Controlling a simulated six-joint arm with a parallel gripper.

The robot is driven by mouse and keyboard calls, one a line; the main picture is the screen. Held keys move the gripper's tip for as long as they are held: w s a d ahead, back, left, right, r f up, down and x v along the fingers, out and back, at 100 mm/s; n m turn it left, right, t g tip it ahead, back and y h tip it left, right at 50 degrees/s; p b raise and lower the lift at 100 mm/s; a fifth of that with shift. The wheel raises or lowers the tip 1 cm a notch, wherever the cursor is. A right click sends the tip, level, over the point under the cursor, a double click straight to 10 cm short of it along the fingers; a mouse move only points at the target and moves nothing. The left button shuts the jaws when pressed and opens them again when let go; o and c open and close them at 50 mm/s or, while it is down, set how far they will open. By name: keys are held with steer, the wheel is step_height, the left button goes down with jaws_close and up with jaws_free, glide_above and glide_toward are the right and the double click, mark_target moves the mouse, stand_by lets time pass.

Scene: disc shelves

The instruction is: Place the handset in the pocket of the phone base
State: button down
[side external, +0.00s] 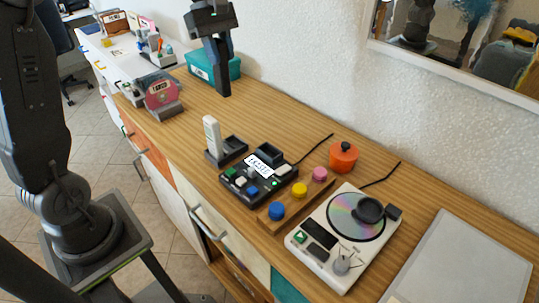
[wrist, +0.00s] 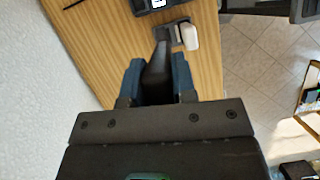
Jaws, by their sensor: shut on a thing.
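In the wrist view the black handset (wrist: 157,72) sits between the blue-grey fingers. The small dark phone base (side external: 235,145) stands on the counter, apart from the handset, with a dark recess at its right. A white upright handset-like piece (side external: 212,133) stands at its left; it also shows in the wrist view (wrist: 190,37).
A black device with a label and buttons (side external: 255,190) stands right of the phone base. Beyond are a button strip (side external: 288,203), an orange pot (side external: 343,158) and a disc player (side external: 325,255).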

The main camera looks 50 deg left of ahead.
mark_target(229, 81)
steer(key=shift+w+d+r+n, duration=0.1)
steer(key=shift+d+n, duration=0.1)
steer(key=shift+n, duration=0.4)
steer(key=f, duration=0.5)
steer(key=shift+w+d+f, duration=0.15)
steer(key=shift+d+f, duration=0.1)
steer(key=shift+d, duration=0.1)
steer(key=w+d+f, duration=0.4)
steer(key=d+f, duration=0.6)
steer(key=shift+w+f, duration=0.15)
steer(key=shift+f, duration=0.15)
steer(key=c, duration=0.9)
jaws_free()
steer(key=shift+f, duration=0.15)
